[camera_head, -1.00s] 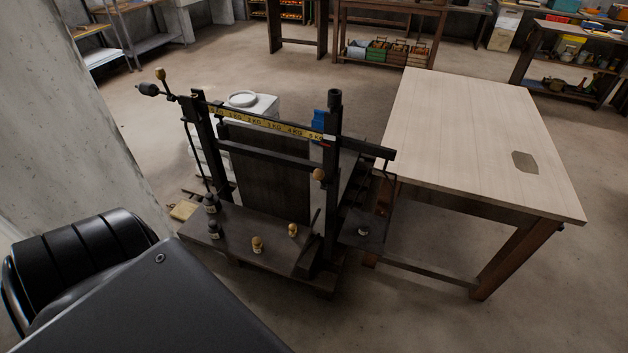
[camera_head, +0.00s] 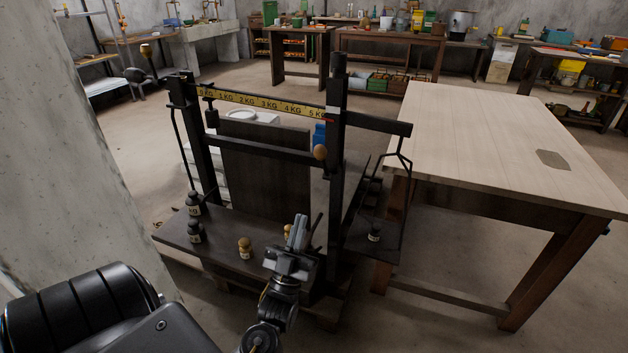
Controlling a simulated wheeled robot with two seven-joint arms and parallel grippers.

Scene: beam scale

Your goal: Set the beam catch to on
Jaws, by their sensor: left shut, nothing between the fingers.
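The beam scale has a dark frame with a yellow kilogram strip on its beam (camera_head: 262,104). A round wooden knob (camera_head: 320,152) sits on the right post (camera_head: 335,190), below the strip. A thin dark lever (camera_head: 317,224) rises from the platform's right part, partly hidden behind my gripper. I cannot tell for sure which of these is the beam catch, or its setting. My left gripper (camera_head: 298,232) is shut and empty, pointing up over the front right of the platform, below the knob. In the picture it overlaps the lever; contact cannot be told. My right gripper is not in view.
Dark weights (camera_head: 194,232) stand on the platform's left, and a brass-coloured weight (camera_head: 245,248) near its front. A hanging pan (camera_head: 372,243) with a small weight is at right. A pale wooden table (camera_head: 480,140) stands close on the right. A concrete pillar (camera_head: 60,150) is at left.

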